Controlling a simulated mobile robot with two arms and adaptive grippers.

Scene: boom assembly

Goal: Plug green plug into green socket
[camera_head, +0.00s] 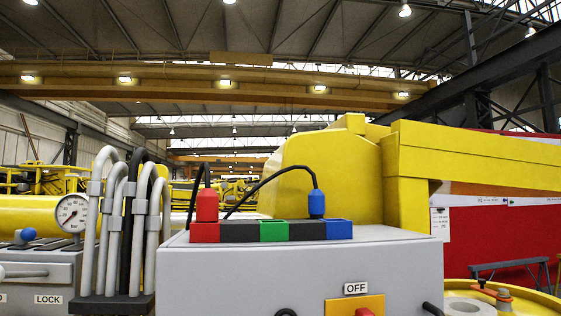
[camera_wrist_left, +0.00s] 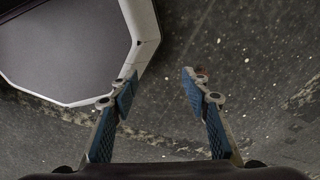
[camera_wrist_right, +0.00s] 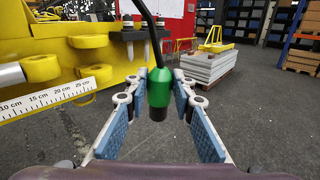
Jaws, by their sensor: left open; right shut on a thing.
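The green plug (camera_wrist_right: 159,88), with a black cable from its top and a dark lower end, hangs between the fingers of my right gripper (camera_wrist_right: 158,95) in the right wrist view. That gripper is shut on it. The green socket (camera_head: 274,231) is in the row of sockets on top of the grey box in the head view, between two black blocks. No plug stands in it. My left gripper (camera_wrist_left: 154,88) is open and empty above the floor in the left wrist view. Neither gripper shows in the head view.
The red plug (camera_head: 207,206) stands at the red socket (camera_head: 205,233), and the blue plug (camera_head: 317,203) at the blue socket (camera_head: 339,230). The grey box (camera_head: 230,270) bears the sockets. Grey pipes and a gauge (camera_head: 72,212) stand left. A yellow machine part (camera_wrist_right: 60,65) is left of the green plug.

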